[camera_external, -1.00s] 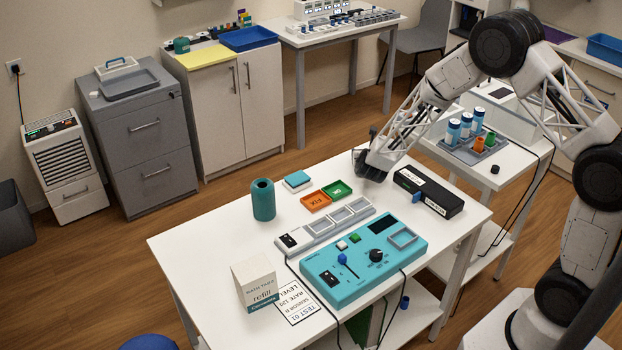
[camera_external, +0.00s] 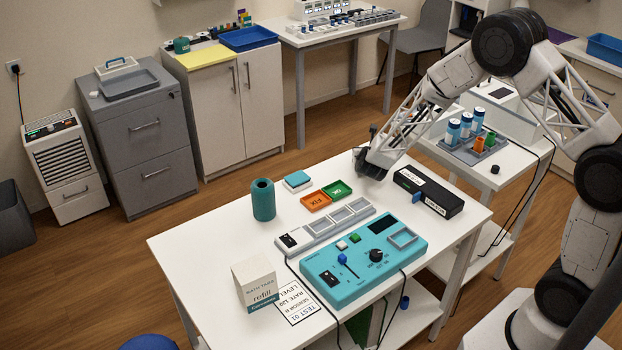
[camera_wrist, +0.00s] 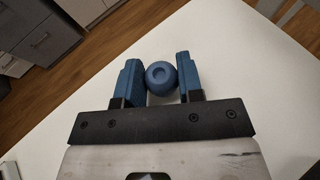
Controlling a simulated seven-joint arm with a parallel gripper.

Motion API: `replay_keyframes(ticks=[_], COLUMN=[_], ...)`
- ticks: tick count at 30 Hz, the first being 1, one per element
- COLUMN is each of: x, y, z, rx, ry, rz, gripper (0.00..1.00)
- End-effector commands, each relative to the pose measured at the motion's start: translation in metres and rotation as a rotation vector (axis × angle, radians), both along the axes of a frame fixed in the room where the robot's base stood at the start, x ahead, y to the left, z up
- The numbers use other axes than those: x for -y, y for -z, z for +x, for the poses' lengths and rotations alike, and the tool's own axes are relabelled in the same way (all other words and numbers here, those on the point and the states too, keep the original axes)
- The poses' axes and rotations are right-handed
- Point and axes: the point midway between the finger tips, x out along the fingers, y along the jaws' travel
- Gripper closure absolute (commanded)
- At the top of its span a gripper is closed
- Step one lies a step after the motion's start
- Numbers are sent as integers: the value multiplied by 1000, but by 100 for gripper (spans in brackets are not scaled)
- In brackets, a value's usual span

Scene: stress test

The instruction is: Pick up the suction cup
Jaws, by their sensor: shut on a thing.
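The suction cup (camera_wrist: 161,77) shows in the wrist view as a small round blue piece with a dimple in its middle. It sits between the two blue fingers of my gripper (camera_wrist: 158,80), touching or nearly touching both. My gripper is shut on it, low over the white table (camera_wrist: 230,60). In the external view my gripper (camera_external: 364,160) is at the far right part of the white table, left of the long black box. The suction cup cannot be made out there, hidden by my gripper. Whether it is clear of the table top I cannot tell.
A long black box (camera_external: 428,192) lies close to the right of my gripper. Green (camera_external: 337,189) and orange (camera_external: 316,201) trays are to its left. A teal control box (camera_external: 364,262), a teal cylinder (camera_external: 263,200) and a white carton (camera_external: 255,284) stand nearer the front.

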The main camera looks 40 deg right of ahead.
Motion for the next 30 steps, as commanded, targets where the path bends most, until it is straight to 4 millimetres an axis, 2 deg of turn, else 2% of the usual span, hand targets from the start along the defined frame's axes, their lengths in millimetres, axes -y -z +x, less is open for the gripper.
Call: replay_keyframes(ticks=[12,18,23,30], x=[0,0,0,0], y=[-59,-82,-90,-91], z=[0,0,0,0], rx=[4,1,1,1], ry=[0,-1,0,0], rz=[0,0,0,-1], gripper=[88,88,88,88])
